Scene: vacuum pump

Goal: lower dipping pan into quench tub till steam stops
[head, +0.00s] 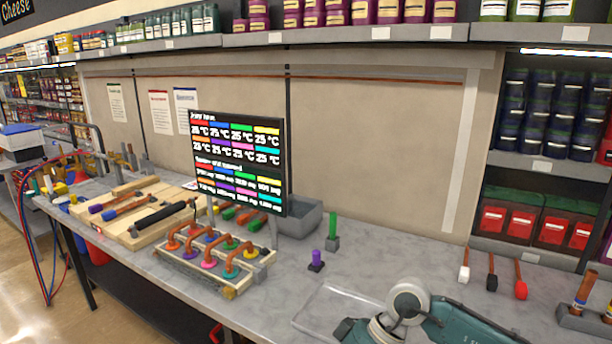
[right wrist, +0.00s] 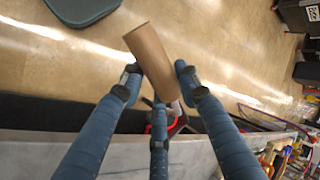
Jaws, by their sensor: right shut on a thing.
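In the right wrist view, my right gripper (right wrist: 158,82) has its blue fingers closed around a plain brown cylinder (right wrist: 150,58). The cylinder sticks out past the fingertips at a tilt, with the floor behind it. My right gripper cannot be made out in the head view, and my left gripper is in neither view. A grey open tub (head: 312,219) stands on the bench behind the black display, which hides part of it. It may be the quench tub; its inside is mostly hidden. I see no steam and cannot identify a dipping pan.
The bench (head: 370,245) carries a display (head: 238,160) and a wooden rack of copper-coloured bent tubes (head: 190,240). The bench middle is mostly clear.

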